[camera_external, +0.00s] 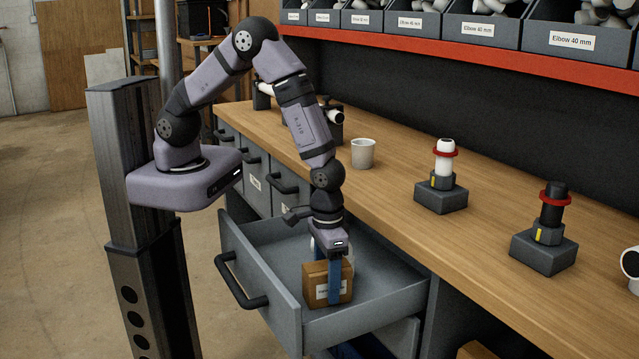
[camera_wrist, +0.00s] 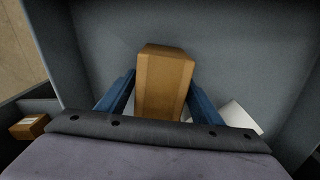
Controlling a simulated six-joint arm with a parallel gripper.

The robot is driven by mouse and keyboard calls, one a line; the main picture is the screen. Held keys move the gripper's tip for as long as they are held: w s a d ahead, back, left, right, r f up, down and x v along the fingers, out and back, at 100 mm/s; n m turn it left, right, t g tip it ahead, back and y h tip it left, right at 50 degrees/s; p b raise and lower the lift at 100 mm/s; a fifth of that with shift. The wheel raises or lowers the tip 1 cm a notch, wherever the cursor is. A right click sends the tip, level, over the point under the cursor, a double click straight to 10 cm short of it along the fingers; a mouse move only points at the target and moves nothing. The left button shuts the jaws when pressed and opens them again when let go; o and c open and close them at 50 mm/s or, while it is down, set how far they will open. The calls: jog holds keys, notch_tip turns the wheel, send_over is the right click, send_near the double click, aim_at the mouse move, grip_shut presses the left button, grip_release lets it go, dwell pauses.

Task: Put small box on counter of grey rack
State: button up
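A small brown cardboard box (camera_external: 315,284) with a white label is inside the open grey drawer (camera_external: 386,306). My gripper (camera_external: 335,280) points down into the drawer, with one blue finger in front of a side of the box. The wooden counter (camera_external: 395,183) is above the drawer, to the right.
A white object (camera_wrist: 240,117) lies in the drawer beside the box. The counter holds a grey cup (camera_external: 363,153) and dark blocks with a white fitting (camera_external: 444,160) and a black fitting (camera_external: 553,205). Free counter lies between them. Another brown box (camera_external: 474,351) sits lower right; labelled bins line the shelf.

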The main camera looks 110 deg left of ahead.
dwell(0.4)
jog(key=shift+s+d+r+b, duration=0.1)
jog(key=shift+r+b, duration=0.4)
jog(key=shift+r, duration=1.4)
jog(key=shift+s+d+r+b, duration=0.1)
jog(key=shift+r+b, duration=0.35)
jog(key=shift+r, duration=1.4)
jog(key=s+a+r+m, duration=0.3)
jog(key=s, duration=0.4)
jog(key=s+a+r+m, duration=0.3)
jog(key=s, duration=0.5)
jog(key=shift+a+r+m, duration=0.2)
jog(key=shift+r+m, duration=0.15)
jog(key=shift+m, duration=0.05)
jog(key=shift+o, duration=0.4)
jog(key=shift+s, duration=0.3)
jog(key=o, duration=0.8)
